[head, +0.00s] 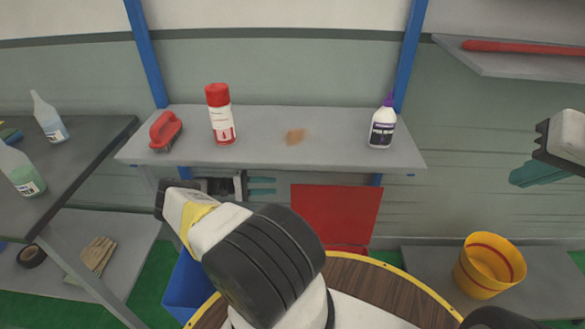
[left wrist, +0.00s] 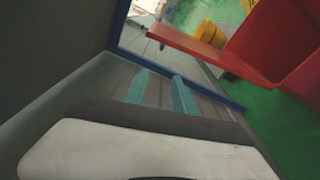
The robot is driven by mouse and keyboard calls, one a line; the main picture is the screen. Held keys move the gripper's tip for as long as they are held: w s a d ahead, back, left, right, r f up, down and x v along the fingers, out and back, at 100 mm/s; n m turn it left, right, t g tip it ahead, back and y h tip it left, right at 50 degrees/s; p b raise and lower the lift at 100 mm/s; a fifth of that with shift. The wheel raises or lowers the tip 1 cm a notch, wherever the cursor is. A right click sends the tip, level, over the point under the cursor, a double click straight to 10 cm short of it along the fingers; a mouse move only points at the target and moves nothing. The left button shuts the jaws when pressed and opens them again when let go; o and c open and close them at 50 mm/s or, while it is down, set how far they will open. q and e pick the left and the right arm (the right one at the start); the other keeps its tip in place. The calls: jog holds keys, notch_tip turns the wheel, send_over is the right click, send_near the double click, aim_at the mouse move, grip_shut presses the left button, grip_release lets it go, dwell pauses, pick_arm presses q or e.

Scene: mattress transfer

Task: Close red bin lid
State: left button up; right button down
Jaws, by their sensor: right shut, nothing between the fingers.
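The red bin lid (head: 335,215) stands raised, behind my base in the head view. Only a thin strip of red shows below it, and the rest of the red bin is hidden by my body. In the left wrist view a red panel (left wrist: 190,45) and a larger red surface (left wrist: 300,90) show at the upper right. My left gripper (head: 262,186) is open and empty, left of the lid and apart from it. Its teal fingers (left wrist: 160,90) are spread in the wrist view. My right gripper (head: 528,174) is shut and empty at the far right.
A blue bin (head: 183,290) stands at lower left. A yellow bucket (head: 489,266) sits on a low right shelf. A dark table (head: 80,135) is left.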

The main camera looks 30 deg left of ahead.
aim_at(328, 187)
pick_arm(q)
jog(key=shift+m+g+h, duration=0.3)
jog(key=shift+g+h, duration=0.2)
jog(key=shift+g, duration=0.2)
jog(key=x, duration=2.2)
jog(key=shift+w+d+f, duration=0.15)
jog(key=shift+w, duration=0.15)
grip_shut()
